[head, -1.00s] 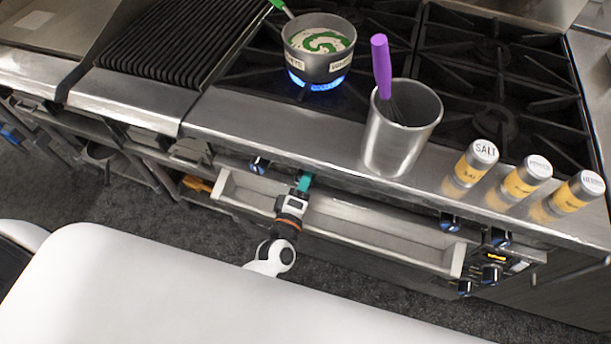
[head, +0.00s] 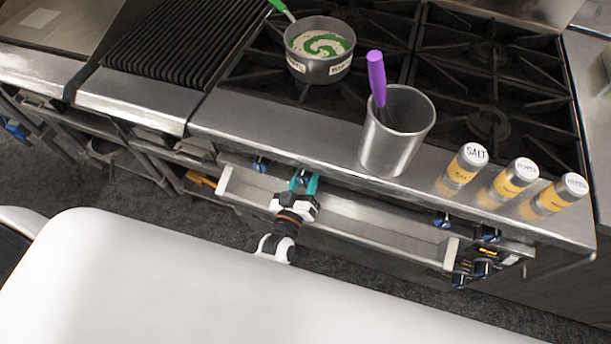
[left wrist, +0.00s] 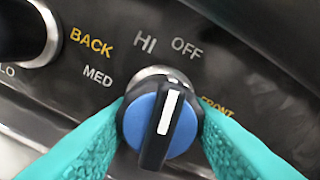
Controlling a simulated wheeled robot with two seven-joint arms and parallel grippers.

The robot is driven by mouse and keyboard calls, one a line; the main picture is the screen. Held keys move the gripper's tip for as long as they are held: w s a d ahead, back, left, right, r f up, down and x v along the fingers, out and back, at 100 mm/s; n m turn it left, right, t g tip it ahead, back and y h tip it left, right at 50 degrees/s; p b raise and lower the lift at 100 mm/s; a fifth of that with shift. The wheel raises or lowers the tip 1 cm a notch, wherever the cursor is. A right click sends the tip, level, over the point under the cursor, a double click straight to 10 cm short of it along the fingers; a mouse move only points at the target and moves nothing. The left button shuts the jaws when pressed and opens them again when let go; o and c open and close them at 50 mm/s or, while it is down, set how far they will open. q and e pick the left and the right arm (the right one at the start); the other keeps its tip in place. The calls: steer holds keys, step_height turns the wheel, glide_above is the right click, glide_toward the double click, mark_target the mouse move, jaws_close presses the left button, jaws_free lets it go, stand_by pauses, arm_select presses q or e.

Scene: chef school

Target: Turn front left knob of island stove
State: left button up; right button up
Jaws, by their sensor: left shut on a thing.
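The front knob (left wrist: 160,125) is blue and black with a white pointer line. In the left wrist view the line points up and slightly right, nearer OFF than HI. My left gripper (left wrist: 162,128) has teal fingers shut on the knob from both sides. The FRONT label (left wrist: 216,106) is partly hidden by a finger. In the head view my left gripper (head: 304,182) is at the stove's front panel, and the knob (head: 303,178) shows between its fingers. The pot (head: 319,68) with white and green contents sits on the stove (head: 290,150); no flame shows under it. My right gripper is not in view.
A metal cup (head: 392,148) with a purple-handled whisk (head: 377,80) and several shakers (head: 463,168) stand on the stove's front ledge. The BACK knob (left wrist: 25,35) is left of the gripped knob. A long tray (head: 380,230) runs below the panel.

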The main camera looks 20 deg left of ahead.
arm_select(q)
steer(key=shift+w+r+m+p, duration=0.15)
steer(key=shift+m+p, duration=0.15)
steer(key=shift+m, duration=0.9)
steer(key=shift+a, duration=0.1)
steer(key=o, duration=1)
steer(key=shift+c, duration=0.2)
steer(key=s+b, duration=0.1)
steer(key=s, duration=1.1)
steer(key=shift+a, duration=0.15)
steer(key=shift+f, duration=0.2)
